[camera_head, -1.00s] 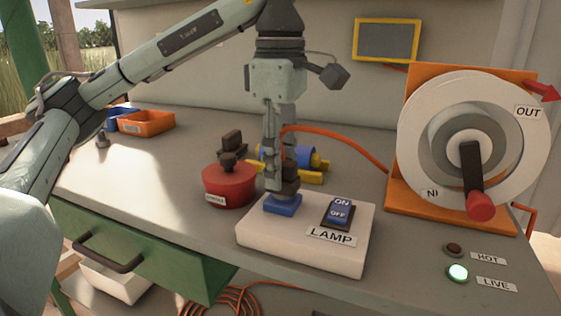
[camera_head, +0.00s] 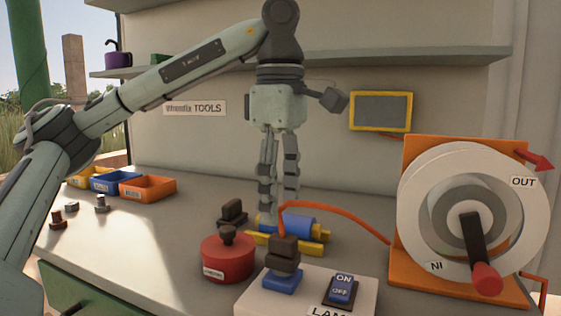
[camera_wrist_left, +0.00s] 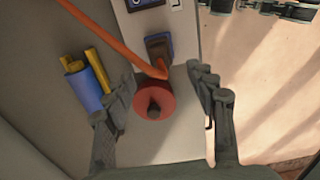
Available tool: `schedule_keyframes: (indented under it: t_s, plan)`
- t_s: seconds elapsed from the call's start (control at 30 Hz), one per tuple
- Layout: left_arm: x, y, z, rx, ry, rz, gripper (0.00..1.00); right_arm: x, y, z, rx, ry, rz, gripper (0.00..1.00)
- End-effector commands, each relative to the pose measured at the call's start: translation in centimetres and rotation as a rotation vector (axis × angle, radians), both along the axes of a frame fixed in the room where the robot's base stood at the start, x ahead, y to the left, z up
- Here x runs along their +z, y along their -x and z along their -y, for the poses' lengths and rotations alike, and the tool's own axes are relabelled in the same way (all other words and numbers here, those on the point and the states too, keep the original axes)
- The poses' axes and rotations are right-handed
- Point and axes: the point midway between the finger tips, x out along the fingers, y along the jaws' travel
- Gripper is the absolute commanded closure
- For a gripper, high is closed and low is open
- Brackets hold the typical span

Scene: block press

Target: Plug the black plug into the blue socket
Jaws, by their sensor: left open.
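The black plug (camera_head: 284,250) stands upright on the blue socket (camera_head: 282,282), with no visible gap; how deep it sits I cannot tell. The socket is on the white LAMP box (camera_head: 312,280). The plug also shows in the left wrist view (camera_wrist_left: 157,48). An orange cable (camera_head: 345,213) runs from the reel; in the wrist view its end reaches the plug. My left gripper (camera_head: 279,222) is open and empty, fingers pointing down, clear above and behind the plug. My right gripper is out of view.
A red round pot (camera_head: 227,259) stands left of the box, below my open fingers in the wrist view. A blue cylinder on a yellow stand (camera_head: 300,225) lies behind. The large reel (camera_head: 470,225) stands at right. Orange and blue bins (camera_head: 148,188) stand at back left.

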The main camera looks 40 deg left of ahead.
Motion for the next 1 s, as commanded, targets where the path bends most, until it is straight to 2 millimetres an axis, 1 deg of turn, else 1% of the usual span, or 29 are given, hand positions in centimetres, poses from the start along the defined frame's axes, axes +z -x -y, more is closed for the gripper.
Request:
schedule_keyframes:
  t_s: [0.03, 0.2, 0.4, 0.57, 1.0]
  plan:
    - [1.1, -0.1, 0.1, 0.001, -0.001, 0.005, 0.44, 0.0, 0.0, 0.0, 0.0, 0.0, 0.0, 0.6]
    - [3.5, 0.0, 0.0, 0.001, -0.001, 0.003, 0.44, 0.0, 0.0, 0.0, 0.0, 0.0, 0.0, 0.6]
    - [5.1, 0.0, 0.0, 0.0, 0.0, 0.0, 0.44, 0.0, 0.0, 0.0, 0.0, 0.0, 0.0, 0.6]
    - [5.4, 0.0, 0.0, 0.0, 0.0, 0.0, 0.44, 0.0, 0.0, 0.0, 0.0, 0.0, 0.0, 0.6]
    - [5.4, 0.0, 0.0, 0.0, 0.0, -0.001, 0.44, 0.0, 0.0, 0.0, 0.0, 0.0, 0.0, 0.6]
